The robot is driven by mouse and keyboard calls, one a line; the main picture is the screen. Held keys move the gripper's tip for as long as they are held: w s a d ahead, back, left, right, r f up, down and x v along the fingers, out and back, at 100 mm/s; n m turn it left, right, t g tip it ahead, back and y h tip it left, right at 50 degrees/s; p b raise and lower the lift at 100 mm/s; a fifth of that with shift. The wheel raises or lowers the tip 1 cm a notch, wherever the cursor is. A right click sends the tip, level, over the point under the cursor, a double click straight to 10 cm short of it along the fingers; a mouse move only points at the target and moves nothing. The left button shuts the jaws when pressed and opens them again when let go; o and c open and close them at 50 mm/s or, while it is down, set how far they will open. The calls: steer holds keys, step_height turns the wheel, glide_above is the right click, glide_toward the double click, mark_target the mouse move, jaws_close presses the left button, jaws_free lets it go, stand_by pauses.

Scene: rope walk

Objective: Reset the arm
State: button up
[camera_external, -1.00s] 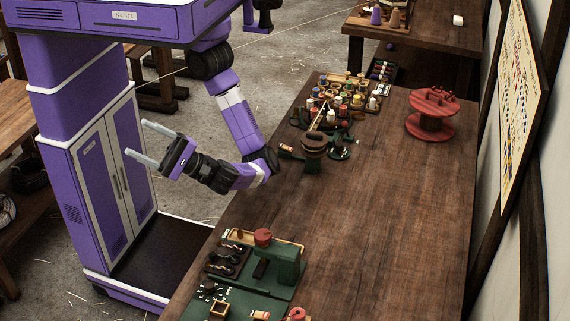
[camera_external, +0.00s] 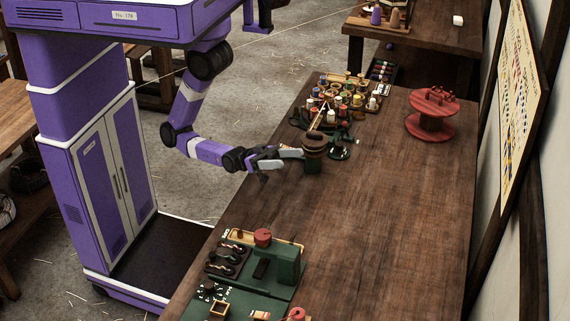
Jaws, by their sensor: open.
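My gripper (camera_external: 291,158) is at the left edge of the long wooden table, at the end of my purple and white arm. Its pale fingers point right, toward a dark green stand with a brown round top (camera_external: 314,146). The fingers overlap the stand's left side in this view, and I cannot tell whether they touch it. I see nothing held between the fingers.
Several coloured spools (camera_external: 342,103) stand at the table's far left. A red reel (camera_external: 431,116) stands at the far right. A green machine base (camera_external: 284,262) with small parts sits at the near left. The table's middle (camera_external: 370,210) is clear.

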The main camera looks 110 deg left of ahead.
steer(key=s+a+f+n+g+y, duration=0.1)
steer(key=s+a+f+g+y, duration=0.2)
steer(key=s+a+f, duration=0.5)
steer(key=s+a+f+n+g+y, duration=0.2)
steer(key=s+a+f+g+y, duration=0.2)
steer(key=s+a+f, duration=0.4)
steer(key=s+a+y, duration=0.1)
steer(key=a, duration=0.3)
steer(key=shift+a+f+n+y, duration=0.15)
steer(key=shift+n+y, duration=0.15)
steer(key=shift+y, duration=0.1)
steer(key=shift+s, duration=0.1)
